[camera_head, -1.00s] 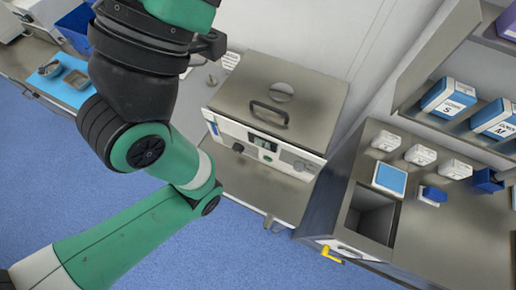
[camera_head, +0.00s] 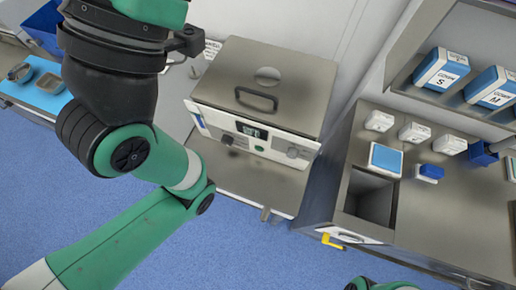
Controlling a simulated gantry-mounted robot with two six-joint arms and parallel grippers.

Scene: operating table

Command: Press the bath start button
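The bath (camera_head: 262,100) is a metal box with a closed lid and a dark handle (camera_head: 256,99), standing on a metal counter. Its white front panel carries a small display (camera_head: 252,132), a green button (camera_head: 259,149) below it, a dark knob (camera_head: 227,140) to the left and a grey knob (camera_head: 292,153) to the right. My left arm crosses the left of the view; its gripper is not in view. A small green and black part of my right arm shows at the bottom edge, and its gripper is not in view. Nothing touches the green button.
A metal counter (camera_head: 440,220) at the right has a square opening, white boxes and a blue-topped box (camera_head: 386,159). Glove boxes (camera_head: 441,70) stand on a shelf above it. A blue mat (camera_head: 38,88) with metal dishes lies at the far left. Blue floor is clear in front.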

